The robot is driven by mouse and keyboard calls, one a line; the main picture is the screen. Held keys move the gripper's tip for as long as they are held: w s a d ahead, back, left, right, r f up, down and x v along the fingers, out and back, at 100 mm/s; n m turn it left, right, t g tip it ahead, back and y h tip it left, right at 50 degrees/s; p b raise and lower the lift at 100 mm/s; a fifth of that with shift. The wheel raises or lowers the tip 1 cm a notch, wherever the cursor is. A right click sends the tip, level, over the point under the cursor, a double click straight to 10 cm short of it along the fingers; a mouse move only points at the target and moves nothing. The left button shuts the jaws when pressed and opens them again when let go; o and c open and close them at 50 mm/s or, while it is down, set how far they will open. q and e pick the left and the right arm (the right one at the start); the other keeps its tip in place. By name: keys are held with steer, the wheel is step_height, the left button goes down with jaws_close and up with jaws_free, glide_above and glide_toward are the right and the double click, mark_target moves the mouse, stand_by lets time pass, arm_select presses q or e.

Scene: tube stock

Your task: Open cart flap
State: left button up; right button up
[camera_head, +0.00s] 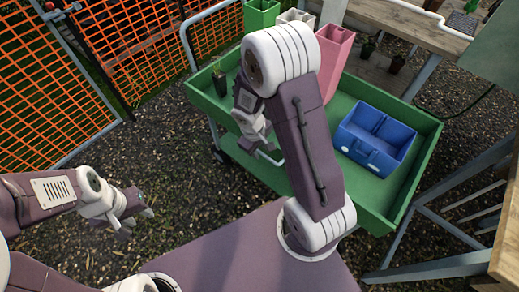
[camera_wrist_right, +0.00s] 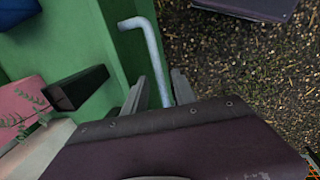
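The green cart (camera_head: 425,165) stands in front of me. Its near side wall, which looks like the flap, shows as a green panel in the wrist view (camera_wrist_right: 115,45) and seems upright. A bent pale grey handle (camera_wrist_right: 150,45) sticks out from this panel. My right gripper (camera_head: 262,148) is at the cart's near edge, partly hidden by its own arm. In the wrist view its two fingers (camera_wrist_right: 157,92) are apart, with the handle between them; I cannot tell whether they touch it. My left gripper (camera_head: 135,208) hangs over the ground at left, away from the cart; its fingers are unclear.
On the cart are a blue caddy (camera_head: 372,145), a pink square tube (camera_head: 334,62), white and green tubes behind, and a small dark plant pot (camera_head: 220,84). Orange mesh fencing (camera_head: 45,85) stands at left. Wooden benches (camera_head: 410,22) are at the back and right.

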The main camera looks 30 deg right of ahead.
jaws_close()
stand_by(1.3)
